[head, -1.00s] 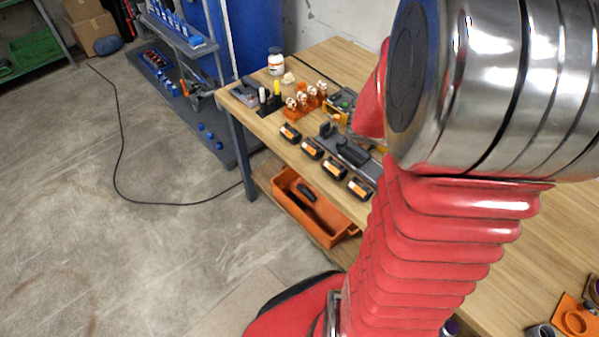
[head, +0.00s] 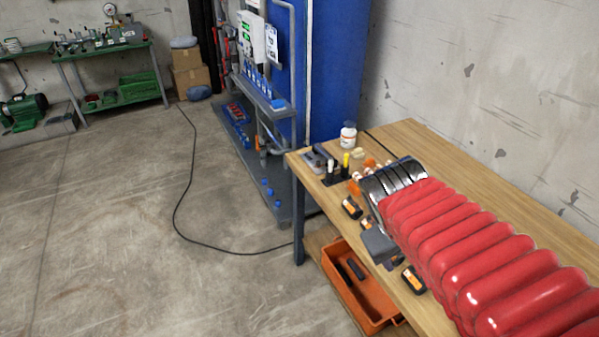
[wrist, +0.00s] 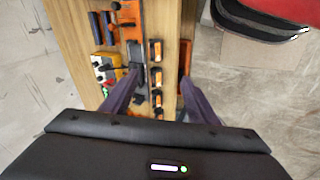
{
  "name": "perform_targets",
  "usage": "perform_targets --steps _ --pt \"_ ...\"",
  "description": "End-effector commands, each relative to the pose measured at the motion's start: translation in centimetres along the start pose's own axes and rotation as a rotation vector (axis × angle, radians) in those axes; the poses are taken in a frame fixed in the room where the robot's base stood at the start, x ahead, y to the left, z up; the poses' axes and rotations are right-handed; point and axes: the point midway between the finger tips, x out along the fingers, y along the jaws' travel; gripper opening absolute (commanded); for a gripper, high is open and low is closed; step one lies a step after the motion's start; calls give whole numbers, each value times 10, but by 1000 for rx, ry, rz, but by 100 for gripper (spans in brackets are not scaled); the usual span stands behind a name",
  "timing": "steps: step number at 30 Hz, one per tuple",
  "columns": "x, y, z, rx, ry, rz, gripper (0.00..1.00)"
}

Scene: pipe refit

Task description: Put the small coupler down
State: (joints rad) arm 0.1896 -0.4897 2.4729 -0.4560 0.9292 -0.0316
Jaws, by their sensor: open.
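My gripper (wrist: 160,82) shows in the wrist view with its two dark fingers spread wide apart, and nothing is held between them. It points down over the wooden bench (wrist: 76,22), above its edge. Battery packs with orange labels (wrist: 155,76) lie in a row below, seen between the fingers. I cannot make out the small coupler in either view. In the head view my red arm covers much of the bench top, and the fingers are hidden. Small pale fittings (head: 355,176) beside my arm are too small to tell apart.
An orange tote (head: 366,300) sits on the shelf below. A blue panel with pipes (head: 340,70) stands behind. A black cable (head: 180,200) crosses the otherwise open floor at left.

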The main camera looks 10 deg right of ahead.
Motion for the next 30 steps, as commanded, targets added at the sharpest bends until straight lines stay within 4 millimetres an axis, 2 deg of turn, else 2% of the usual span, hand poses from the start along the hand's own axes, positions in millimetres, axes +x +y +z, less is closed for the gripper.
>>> perform_targets --steps 9,14,18,25,30 --pt "-61 -75 -21 120 212 -238 54" --pt "-87 -103 -25 159 282 -345 54" --pt "-96 -112 -26 173 304 -386 54" --pt "-97 -112 -26 175 305 -388 54" --pt "-97 -112 -26 175 305 -388 64"
